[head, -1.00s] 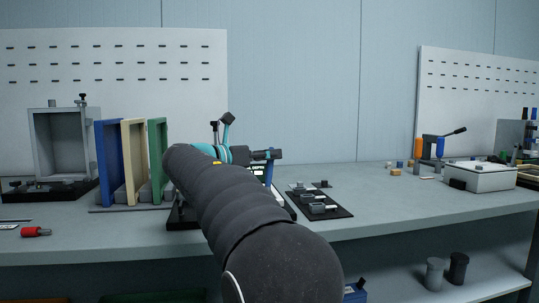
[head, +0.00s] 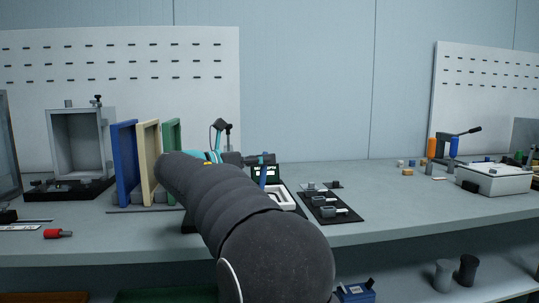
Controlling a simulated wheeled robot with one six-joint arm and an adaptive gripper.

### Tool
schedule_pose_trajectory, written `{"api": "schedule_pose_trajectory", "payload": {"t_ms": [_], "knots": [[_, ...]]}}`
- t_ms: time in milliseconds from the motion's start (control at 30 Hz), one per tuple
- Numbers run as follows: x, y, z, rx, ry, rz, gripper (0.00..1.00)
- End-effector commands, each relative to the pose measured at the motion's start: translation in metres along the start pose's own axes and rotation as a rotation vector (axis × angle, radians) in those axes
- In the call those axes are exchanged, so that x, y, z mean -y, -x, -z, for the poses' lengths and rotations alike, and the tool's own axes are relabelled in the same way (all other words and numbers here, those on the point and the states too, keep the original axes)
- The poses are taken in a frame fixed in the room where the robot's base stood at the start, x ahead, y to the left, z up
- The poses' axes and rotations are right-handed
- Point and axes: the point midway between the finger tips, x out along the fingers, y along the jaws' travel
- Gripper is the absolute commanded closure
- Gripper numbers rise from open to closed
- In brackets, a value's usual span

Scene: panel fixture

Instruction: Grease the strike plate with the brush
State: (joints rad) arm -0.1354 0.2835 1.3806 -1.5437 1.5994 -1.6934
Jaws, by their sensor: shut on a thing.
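My gripper (head: 262,159) is at the far end of my dark arm, above the bench and partly hidden by the arm. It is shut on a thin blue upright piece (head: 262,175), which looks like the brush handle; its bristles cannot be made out. It is near a white-rimmed tray (head: 284,203) and a small dark display. I cannot pick out the strike plate for certain; part of the bench behind my arm is hidden.
Blue (head: 126,165), cream (head: 149,162) and green upright frames stand left of my arm. A grey box frame (head: 80,145) stands further left. A red-handled tool (head: 58,234) lies in front. A black mat (head: 332,209) with small parts lies right. Open bench lies beyond it.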

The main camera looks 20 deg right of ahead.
Motion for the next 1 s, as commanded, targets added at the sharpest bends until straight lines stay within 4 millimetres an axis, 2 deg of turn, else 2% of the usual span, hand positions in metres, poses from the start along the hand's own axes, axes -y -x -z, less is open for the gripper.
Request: {"api": "schedule_pose_trajectory", "payload": {"t_ms": [200,367,733,1000], "knots": [[-0.007,0.016,-0.003,-0.003,0.005,-0.002,1.0],[-0.008,0.019,-0.001,-0.003,0.004,-0.001,1.0],[-0.006,0.016,-0.004,-0.002,0.002,0.0,1.0],[0.001,0.0,-0.003,-0.001,0.001,0.001,1.0]]}}
